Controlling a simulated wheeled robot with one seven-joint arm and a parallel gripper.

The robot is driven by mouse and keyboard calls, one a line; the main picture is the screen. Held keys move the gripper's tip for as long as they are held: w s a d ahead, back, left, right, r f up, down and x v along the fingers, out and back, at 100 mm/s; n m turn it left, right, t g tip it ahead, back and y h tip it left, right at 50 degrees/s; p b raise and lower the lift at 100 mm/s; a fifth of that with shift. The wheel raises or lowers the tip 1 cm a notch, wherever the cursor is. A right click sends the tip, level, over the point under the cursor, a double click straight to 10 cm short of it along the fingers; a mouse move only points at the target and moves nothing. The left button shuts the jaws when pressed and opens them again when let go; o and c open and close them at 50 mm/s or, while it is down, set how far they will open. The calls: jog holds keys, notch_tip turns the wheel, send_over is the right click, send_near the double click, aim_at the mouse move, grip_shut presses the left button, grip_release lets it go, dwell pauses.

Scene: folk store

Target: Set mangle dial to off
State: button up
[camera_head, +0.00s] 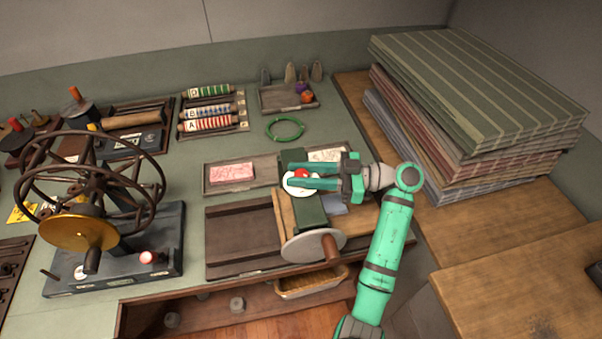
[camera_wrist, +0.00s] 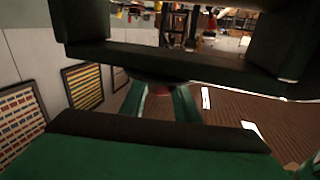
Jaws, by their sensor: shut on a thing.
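The mangle (camera_head: 310,211), a dark green frame over a wooden board with a grey crank disc (camera_head: 300,246) and brown handle at its front, stands on the bench right of centre. A white round dial (camera_head: 297,191) with a red knob (camera_head: 302,173) sits on its top. My gripper (camera_head: 294,178) reaches in from the right, fingers pointing left, and is shut on the red knob. The dial's markings are too small and too covered to read.
A spoked wheel machine (camera_head: 82,233) with a brass disc stands at left. Trays, labelled rollers (camera_head: 208,108) and a green ring (camera_head: 285,129) lie behind the mangle. Stacked striped fabric boards (camera_head: 480,95) rise at right. A wicker basket (camera_head: 312,283) sits below the bench edge.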

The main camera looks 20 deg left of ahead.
jog(key=n+g+h, duration=0.2)
jog(key=g, duration=0.1)
jog(key=n+g+h, duration=0.1)
jog(key=n+g, duration=0.1)
jog(key=g, duration=0.1)
jog(key=shift+d+n+h, duration=0.1)
jog(key=shift+n+h, duration=0.2)
jog(key=shift+h, duration=0.1)
jog(key=shift+n+g+h, duration=0.6)
jog(key=shift+g+h, duration=0.1)
jog(key=shift+g, duration=0.2)
jog(key=shift+n+g+h, duration=0.8)
jog(key=shift+n+h, duration=0.1)
jog(key=shift+h, duration=0.2)
jog(key=o, duration=1)
jog(key=shift+o, duration=0.2)
jog(key=shift+w, duration=0.1)
